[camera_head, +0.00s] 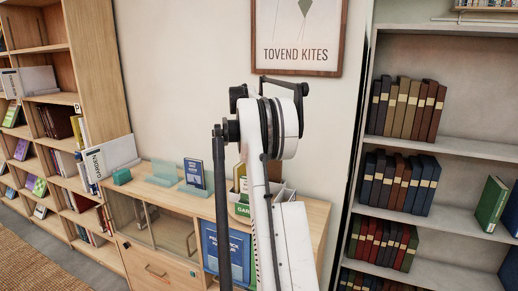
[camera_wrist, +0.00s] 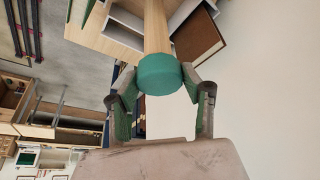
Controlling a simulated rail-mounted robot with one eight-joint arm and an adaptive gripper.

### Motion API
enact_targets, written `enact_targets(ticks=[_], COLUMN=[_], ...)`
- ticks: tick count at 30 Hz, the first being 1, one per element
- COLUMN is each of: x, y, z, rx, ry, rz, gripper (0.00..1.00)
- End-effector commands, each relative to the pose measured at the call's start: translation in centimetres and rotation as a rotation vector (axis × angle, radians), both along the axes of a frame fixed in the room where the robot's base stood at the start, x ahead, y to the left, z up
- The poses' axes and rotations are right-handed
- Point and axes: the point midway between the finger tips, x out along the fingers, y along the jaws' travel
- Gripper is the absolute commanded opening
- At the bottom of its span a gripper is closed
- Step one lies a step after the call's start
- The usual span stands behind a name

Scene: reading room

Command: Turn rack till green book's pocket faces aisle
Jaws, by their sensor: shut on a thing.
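The rack (camera_head: 286,192) stands on the low wooden cabinet, mostly hidden behind my arm in the head view; pale pocket edges show. A green book (camera_head: 242,211) with pale lettering shows just left of my arm, low on the rack; the rest of it is hidden. In the wrist view, the rack's wooden post (camera_wrist: 156,28) ends in a round green knob (camera_wrist: 160,74). My gripper (camera_wrist: 161,82) is shut on the knob, one finger on each side. A brown book (camera_wrist: 198,38) sits in a rack pocket beside the post. A green edge (camera_wrist: 89,12) shows at upper left; I cannot tell whether it is the green book.
The low cabinet (camera_head: 168,203) also bears a blue booklet (camera_head: 194,173) on a clear stand. A wooden bookcase (camera_head: 95,70) stands at left and a grey bookshelf (camera_head: 450,145) at right. A framed kite poster (camera_head: 298,35) hangs behind my arm.

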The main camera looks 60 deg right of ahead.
Motion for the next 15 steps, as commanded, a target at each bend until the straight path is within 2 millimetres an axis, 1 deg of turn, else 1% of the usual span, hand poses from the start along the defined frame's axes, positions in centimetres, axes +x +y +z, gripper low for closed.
enact_targets(ticks=[9,10,13,14,15], x=[0.01,0.01,0.01,0.01,0.01], y=[0.01,0.01,0.01,0.01,0.01], z=[0.01,0.01,0.01,0.01,0.01], rx=[0.000,0.000,0.000,0.000,0.000], ry=[0.000,0.000,0.000,0.000,0.000], rz=[0.000,0.000,0.000,0.000,0.000], gripper=[0.00,0.45,0.58,0.61,0.61])
